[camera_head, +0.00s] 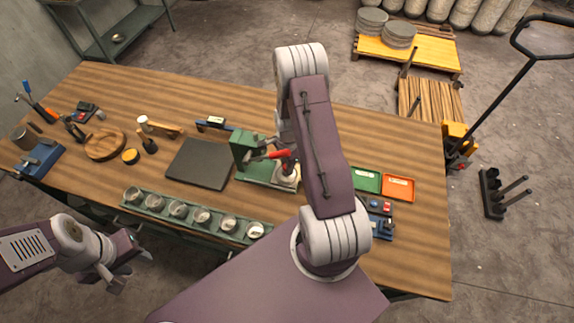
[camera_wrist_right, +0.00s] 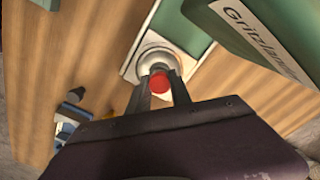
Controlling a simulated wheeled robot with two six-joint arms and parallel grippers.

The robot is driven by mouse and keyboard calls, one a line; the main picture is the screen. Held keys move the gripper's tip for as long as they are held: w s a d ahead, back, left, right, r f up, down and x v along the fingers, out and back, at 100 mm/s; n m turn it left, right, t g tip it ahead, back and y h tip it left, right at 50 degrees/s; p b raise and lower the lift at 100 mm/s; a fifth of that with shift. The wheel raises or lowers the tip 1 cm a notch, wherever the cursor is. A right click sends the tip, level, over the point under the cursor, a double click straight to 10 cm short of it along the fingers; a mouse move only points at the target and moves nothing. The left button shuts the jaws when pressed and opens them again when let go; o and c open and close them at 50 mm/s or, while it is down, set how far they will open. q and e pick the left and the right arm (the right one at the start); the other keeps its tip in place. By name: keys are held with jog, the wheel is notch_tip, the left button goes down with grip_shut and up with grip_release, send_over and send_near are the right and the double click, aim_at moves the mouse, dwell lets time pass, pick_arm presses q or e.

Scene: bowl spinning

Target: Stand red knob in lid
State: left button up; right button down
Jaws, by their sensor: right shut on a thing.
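The red knob (camera_wrist_right: 160,84) is between the fingertips of my right gripper (camera_wrist_right: 161,76), which is shut on it. Just beyond the knob in the right wrist view is a round, silvery domed piece (camera_wrist_right: 157,59), apparently the lid, on a pale square plate (camera_wrist_right: 138,49). The knob overlaps this piece in the picture; whether they touch I cannot tell. My left gripper (camera_head: 134,273) is open and empty, off the table's near left edge.
A green rack (camera_head: 151,213) with several metal cups lies along the table's near edge. A dark slab (camera_head: 198,164) is left of the machine. Green (camera_head: 367,180) and orange (camera_head: 398,187) trays are on the right. Tools and a round wooden board (camera_head: 105,145) are at the left.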

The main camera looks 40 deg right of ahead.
jog(key=c, duration=0.7)
grip_release()
jog(key=shift+r+p, duration=3.3)
jog(key=shift+r, duration=0.8)
jog(key=shift+f, duration=0.1)
